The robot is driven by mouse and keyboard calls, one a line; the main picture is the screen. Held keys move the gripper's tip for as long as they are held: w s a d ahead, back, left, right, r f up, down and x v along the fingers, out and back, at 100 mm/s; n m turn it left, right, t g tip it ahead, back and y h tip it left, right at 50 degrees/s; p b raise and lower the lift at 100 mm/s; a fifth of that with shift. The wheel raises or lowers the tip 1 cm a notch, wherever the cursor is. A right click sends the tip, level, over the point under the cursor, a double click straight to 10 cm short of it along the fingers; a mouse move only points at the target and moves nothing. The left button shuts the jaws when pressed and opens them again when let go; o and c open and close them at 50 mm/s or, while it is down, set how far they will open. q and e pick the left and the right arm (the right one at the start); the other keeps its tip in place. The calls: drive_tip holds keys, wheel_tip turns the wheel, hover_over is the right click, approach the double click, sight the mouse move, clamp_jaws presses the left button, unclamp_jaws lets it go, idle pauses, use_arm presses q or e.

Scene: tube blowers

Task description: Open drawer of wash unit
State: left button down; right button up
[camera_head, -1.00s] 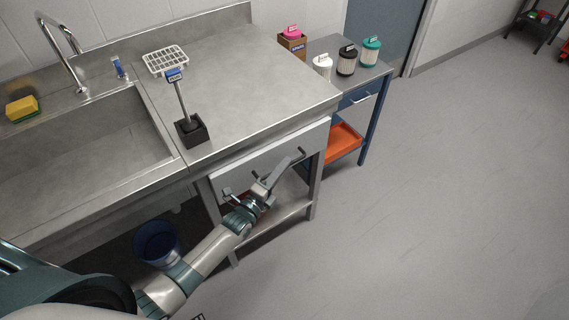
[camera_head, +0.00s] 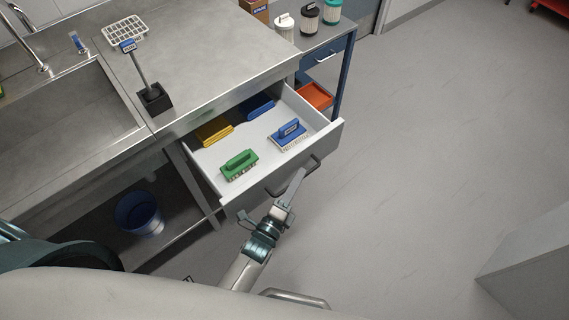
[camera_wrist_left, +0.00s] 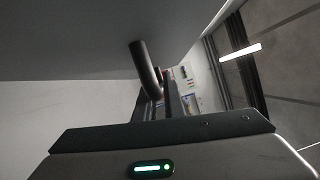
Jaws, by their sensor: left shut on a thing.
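The drawer (camera_head: 230,193) of the steel wash unit (camera_head: 200,85) stands pulled out in the head view. Inside it lie a green brush (camera_head: 239,165), a blue brush (camera_head: 289,135), a yellow item (camera_head: 214,131) and another blue item (camera_head: 259,107). My left gripper (camera_head: 298,178) is at the drawer's front, shut on its dark bar handle (camera_head: 315,163). In the left wrist view the handle (camera_wrist_left: 146,68) runs between the fingers, close to the drawer front (camera_wrist_left: 80,35). My right gripper is not in view.
A blue bucket (camera_head: 140,214) stands under the sink. A blue side cart (camera_head: 338,62) with jars and an orange tray (camera_head: 316,95) is right of the unit. A brush in a black holder (camera_head: 154,98) stands on the counter.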

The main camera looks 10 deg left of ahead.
use_arm(q)
drive_tip(key=shift+s+d, duration=0.9)
drive_tip(key=shift+d, duration=0.2)
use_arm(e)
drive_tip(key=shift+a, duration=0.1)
use_arm(q)
drive_tip(key=c, duration=1.8)
unclamp_jaws()
drive_tip(key=shift+c, duration=0.2)
drive_tip(key=shift+s, duration=0.15)
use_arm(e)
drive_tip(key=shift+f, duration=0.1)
